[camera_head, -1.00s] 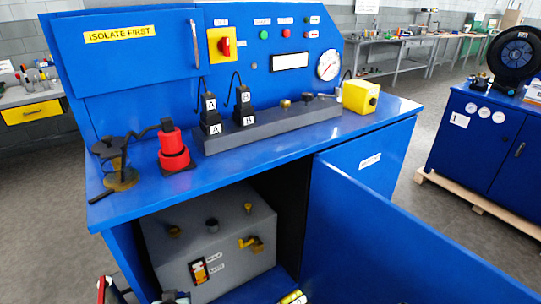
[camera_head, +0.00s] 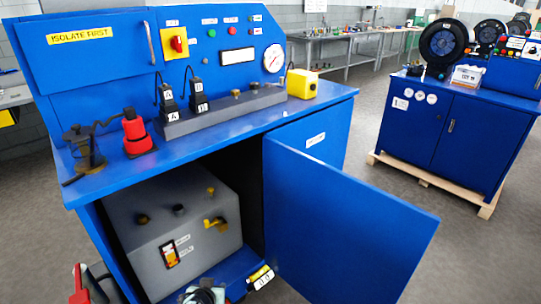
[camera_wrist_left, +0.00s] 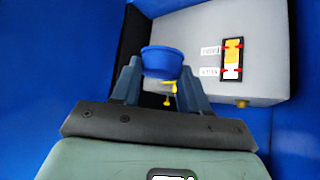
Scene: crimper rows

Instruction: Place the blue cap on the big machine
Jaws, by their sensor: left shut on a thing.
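In the left wrist view my left gripper (camera_wrist_left: 160,84) is shut on the blue cap (camera_wrist_left: 163,60), a round bowl-like piece held between its two fingers. The same tank (camera_head: 165,240) stands in the open lower bay of the big blue machine (camera_head: 235,140) in the head view, with several fittings on top. I cannot make out the cap in the head view. Dark parts at the bottom edge may be my left arm. My right gripper is not in view.
The blue door (camera_head: 345,215) stands open toward me on the right of the bay. A red-and-black bottle-like tool (camera_head: 137,135), a grey block (camera_head: 220,112) and a yellow box (camera_head: 302,83) are on the worktop. Another blue cabinet (camera_head: 455,130) stands on a pallet; clear floor lies between.

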